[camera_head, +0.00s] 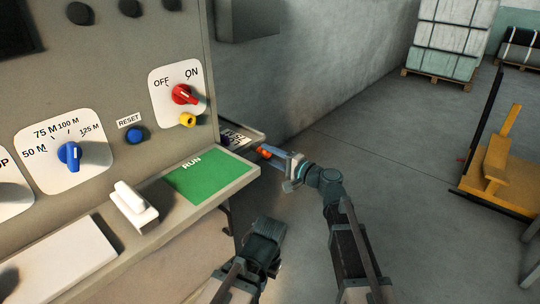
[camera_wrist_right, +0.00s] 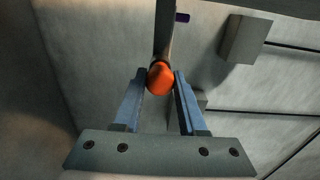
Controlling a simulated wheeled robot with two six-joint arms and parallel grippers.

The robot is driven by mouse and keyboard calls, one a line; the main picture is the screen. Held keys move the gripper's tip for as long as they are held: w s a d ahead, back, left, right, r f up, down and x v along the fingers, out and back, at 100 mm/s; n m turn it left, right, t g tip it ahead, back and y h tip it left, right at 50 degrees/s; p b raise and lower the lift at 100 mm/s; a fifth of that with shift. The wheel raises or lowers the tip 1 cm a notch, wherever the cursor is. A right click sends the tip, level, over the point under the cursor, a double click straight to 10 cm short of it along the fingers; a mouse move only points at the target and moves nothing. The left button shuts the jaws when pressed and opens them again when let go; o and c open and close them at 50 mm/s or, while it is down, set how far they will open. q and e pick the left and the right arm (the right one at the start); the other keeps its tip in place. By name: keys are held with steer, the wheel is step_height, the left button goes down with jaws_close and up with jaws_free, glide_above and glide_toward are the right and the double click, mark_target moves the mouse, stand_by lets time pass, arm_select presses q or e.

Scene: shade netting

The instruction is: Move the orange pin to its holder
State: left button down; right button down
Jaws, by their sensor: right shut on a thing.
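The orange pin (camera_head: 264,152) is at the tip of my right gripper (camera_head: 276,157), beside the console's right edge. In the right wrist view the pin's rounded orange end (camera_wrist_right: 160,78) sits between the two blue-grey fingertips of the right gripper (camera_wrist_right: 160,82), which is shut on it. The pin is held in the air. I cannot tell for sure which part is its holder. A small side shelf (camera_head: 254,137) with a black-and-white label is just behind the pin.
The console carries a red OFF/ON switch (camera_head: 184,94), a yellow part (camera_head: 187,120), a blue RESET button (camera_head: 135,135) and a blue dial (camera_head: 69,155). A green RUN plate (camera_head: 205,176) and white block (camera_head: 133,204) lie on its ledge. Open floor lies right, before a yellow stand (camera_head: 496,160).

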steer(key=shift+c, duration=1.9)
jaws_free()
steer(key=v, duration=1.3)
steer(key=shift+s+d, duration=0.2)
steer(key=shift+d, duration=0.1)
